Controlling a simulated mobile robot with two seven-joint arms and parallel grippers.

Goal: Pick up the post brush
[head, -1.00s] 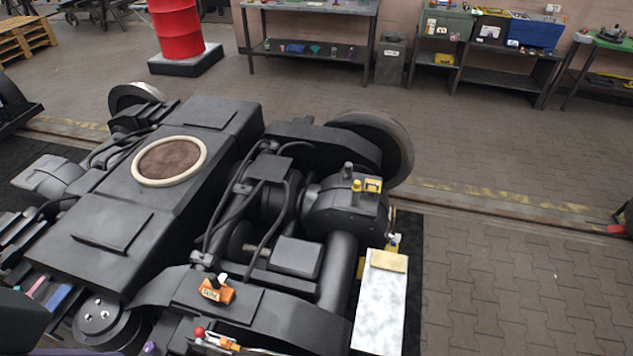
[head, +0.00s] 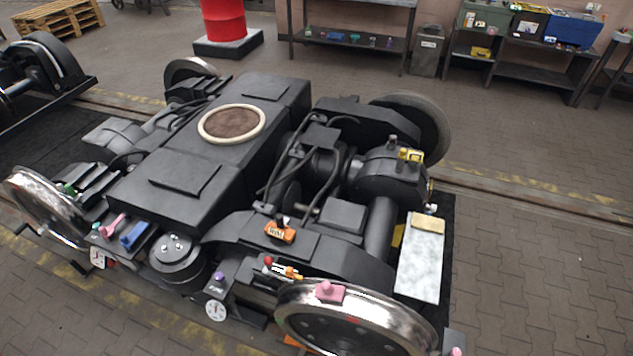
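I cannot tell for sure which small item is the post brush. An orange block with a label and a dark top (head: 280,233) sits on the bogie frame. A red-knobbed tool with orange parts (head: 283,269) lies on the near edge of the frame. A pink item (head: 330,292) rests on top of the near wheel (head: 318,322). Pink (head: 113,226) and blue (head: 134,234) items and a small green one (head: 69,189) are at the left side. A yellow item (head: 411,156) is on the motor housing. Neither gripper is in view.
The black bogie (head: 180,180) fills the middle. A pale plate (head: 419,268) with a tan block (head: 428,223) is at its right. Workbenches (head: 349,44), a grey bin (head: 428,50) and a red drum (head: 223,20) stand behind.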

